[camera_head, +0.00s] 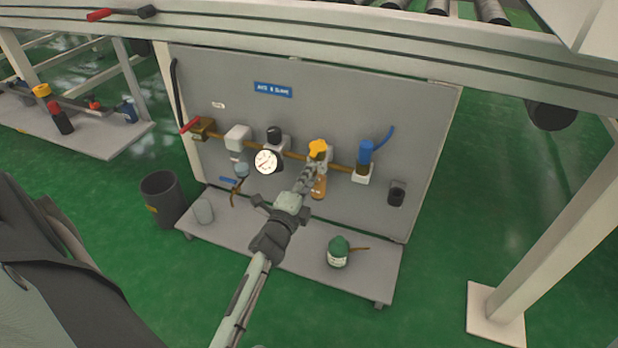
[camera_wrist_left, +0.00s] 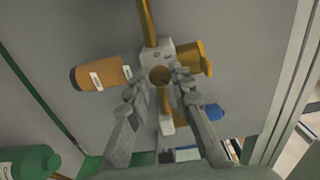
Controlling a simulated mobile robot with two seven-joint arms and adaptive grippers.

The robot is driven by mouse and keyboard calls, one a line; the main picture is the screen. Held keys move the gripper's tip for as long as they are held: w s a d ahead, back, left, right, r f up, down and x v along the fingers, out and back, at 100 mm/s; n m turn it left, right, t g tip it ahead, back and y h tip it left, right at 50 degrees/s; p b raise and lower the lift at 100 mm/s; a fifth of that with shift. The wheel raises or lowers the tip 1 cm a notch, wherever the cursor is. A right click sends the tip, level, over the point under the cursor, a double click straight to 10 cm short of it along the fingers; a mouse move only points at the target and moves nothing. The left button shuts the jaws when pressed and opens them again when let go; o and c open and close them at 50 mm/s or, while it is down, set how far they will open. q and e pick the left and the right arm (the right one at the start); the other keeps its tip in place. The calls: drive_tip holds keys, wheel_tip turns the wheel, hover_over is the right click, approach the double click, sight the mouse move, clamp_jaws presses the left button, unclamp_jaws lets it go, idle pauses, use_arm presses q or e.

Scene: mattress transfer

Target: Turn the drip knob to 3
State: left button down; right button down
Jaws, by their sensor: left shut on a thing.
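The lubricator unit on the grey panel has a yellow top (camera_head: 318,149) and an amber bowl (camera_head: 319,187) below. In the left wrist view its white body (camera_wrist_left: 161,55) sits on a brass pipe, with the amber bowl (camera_wrist_left: 100,74) to the left and the yellow top (camera_wrist_left: 203,58) to the right. A round brown knob (camera_wrist_left: 160,75), apparently the drip knob, faces the camera. My left gripper (camera_head: 308,176) is at the unit's front, its fingertips (camera_wrist_left: 161,83) on either side of this knob, shut on it. No number or mark on the knob is readable. My right gripper is not in view.
Along the pipe are a red-handled valve (camera_head: 190,125), a round gauge (camera_head: 266,161) and a blue-topped unit (camera_head: 366,152). A green bottle (camera_head: 338,253) and a clear cup (camera_head: 203,210) stand on the low shelf (camera_head: 300,275). A dark bin (camera_head: 161,195) stands left.

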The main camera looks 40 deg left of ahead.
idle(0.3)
use_arm(q)
drive_tip(key=c, duration=1.3)
unclamp_jaws()
